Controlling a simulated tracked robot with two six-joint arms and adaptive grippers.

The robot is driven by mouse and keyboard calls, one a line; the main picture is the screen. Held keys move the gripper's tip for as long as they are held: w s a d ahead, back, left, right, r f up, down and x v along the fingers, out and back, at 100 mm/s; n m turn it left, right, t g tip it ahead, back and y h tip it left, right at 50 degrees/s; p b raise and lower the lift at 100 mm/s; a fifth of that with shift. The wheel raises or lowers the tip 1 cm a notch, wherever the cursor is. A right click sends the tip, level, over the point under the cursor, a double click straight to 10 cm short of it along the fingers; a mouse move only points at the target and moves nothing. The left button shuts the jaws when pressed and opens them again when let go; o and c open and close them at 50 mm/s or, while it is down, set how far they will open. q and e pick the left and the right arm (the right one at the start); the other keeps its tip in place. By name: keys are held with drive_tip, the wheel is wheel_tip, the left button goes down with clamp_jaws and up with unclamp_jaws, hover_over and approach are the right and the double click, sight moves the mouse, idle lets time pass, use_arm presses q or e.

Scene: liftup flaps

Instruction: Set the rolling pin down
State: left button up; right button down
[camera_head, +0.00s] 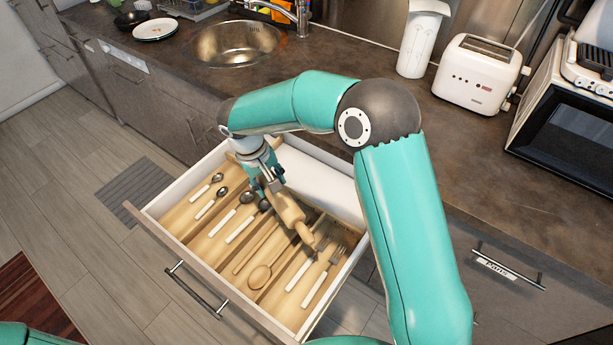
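The wooden rolling pin (290,212) is inside the open drawer (174,226), slanting down to the right, with its lower handle near the forks. My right gripper (268,183) points down over the drawer and is shut on the pin near its upper end. The gripper and arm hide that end. I cannot tell whether the pin touches the drawer's insert or hangs just above it. My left gripper is out of view.
The drawer's wooden insert holds spoons (211,203), a wooden spoon (262,272) and forks (328,272) in compartments. The counter above carries a sink (236,42), a white toaster (478,74), a white canister (421,40) and an oven (566,128).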

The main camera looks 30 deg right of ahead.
drive_tip(key=w+d+r+n+b, duration=0.2)
drive_tip(key=w+d+b, duration=0.3)
drive_tip(key=d, duration=0.3)
wheel_tip(320, 180, up, 4)
drive_tip(key=n+b, duration=0.2)
drive_tip(key=b, duration=0.1)
hover_over(315, 182)
drive_tip(key=shift+t, duration=0.5)
drive_tip(key=shift+s+a+f+b, duration=0.1)
drive_tip(key=shift+f+b, duration=0.15)
drive_tip(key=shift+f, duration=3)
drive_tip(key=shift+a+f+b, duration=0.15)
drive_tip(key=shift+f+b, duration=0.1)
drive_tip(key=shift+f, duration=3.05)
drive_tip(key=shift+s+a+f+b, duration=0.1)
drive_tip(key=shift+f+b, duration=0.15)
drive_tip(key=shift+f, duration=3)
drive_tip(key=c, duration=0.5)
unclamp_jaws()
drive_tip(key=shift+f, duration=0.1)
